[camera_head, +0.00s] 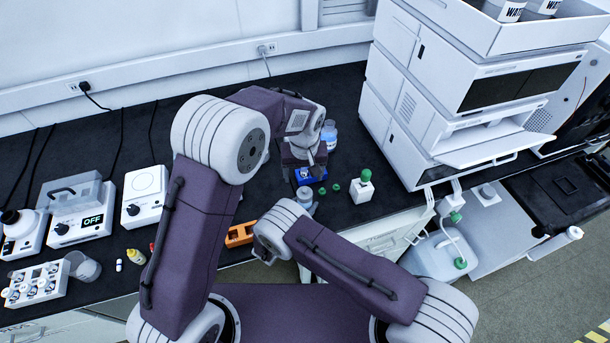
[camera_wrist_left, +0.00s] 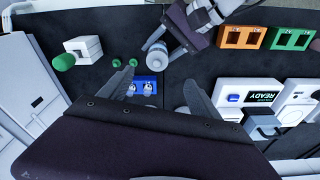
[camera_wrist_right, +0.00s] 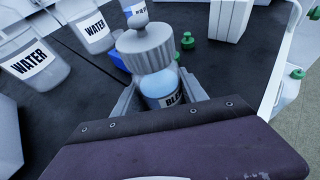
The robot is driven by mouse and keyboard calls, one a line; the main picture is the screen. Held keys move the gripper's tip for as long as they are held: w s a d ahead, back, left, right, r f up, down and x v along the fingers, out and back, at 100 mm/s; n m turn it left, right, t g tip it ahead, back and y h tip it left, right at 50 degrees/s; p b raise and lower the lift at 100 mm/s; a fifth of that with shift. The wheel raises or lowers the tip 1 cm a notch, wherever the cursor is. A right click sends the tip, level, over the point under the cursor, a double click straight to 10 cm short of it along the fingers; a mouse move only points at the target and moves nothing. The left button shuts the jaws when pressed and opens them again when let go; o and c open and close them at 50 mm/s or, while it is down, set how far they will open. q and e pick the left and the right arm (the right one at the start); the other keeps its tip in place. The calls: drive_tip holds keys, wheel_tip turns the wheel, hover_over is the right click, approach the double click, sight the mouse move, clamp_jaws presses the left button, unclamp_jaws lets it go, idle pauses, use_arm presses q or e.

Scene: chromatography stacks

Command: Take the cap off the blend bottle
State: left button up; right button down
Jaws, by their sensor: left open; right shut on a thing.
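The blend bottle (camera_wrist_right: 165,90) is upright in my right gripper (camera_wrist_right: 160,84), whose fingers close on its sides. Its ribbed grey cap (camera_wrist_right: 146,46) is on top. The bottle also shows in the head view (camera_head: 305,198), close in front of the blue rack. My left gripper (camera_head: 304,158) is open and empty, pointing down over the rack. In the left wrist view its fingers (camera_wrist_left: 158,82) are apart, with the bottle's cap (camera_wrist_left: 187,65) just beyond the fingertips and not between them. In the head view my right gripper is mostly hidden behind my arm.
The blue rack (camera_wrist_left: 148,85) holds small vials. Two small green caps (camera_wrist_left: 124,63) lie beside it, near a white green-capped bottle (camera_head: 362,188). Orange rack (camera_head: 240,235) is at the front edge. A chromatography stack (camera_head: 455,90) blocks the right.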

sight(305, 190)
use_arm(q)
drive_tip(key=f, duration=0.3)
drive_tip(key=w+f, duration=0.1)
drive_tip(key=f, duration=0.3)
drive_tip(key=w+f, duration=0.1)
drive_tip(key=f, duration=0.3)
drive_tip(key=shift+d+f, duration=0.2)
clamp_jaws()
drive_tip(key=shift+r, duration=0.15)
idle(0.3)
drive_tip(key=shift+r, duration=1)
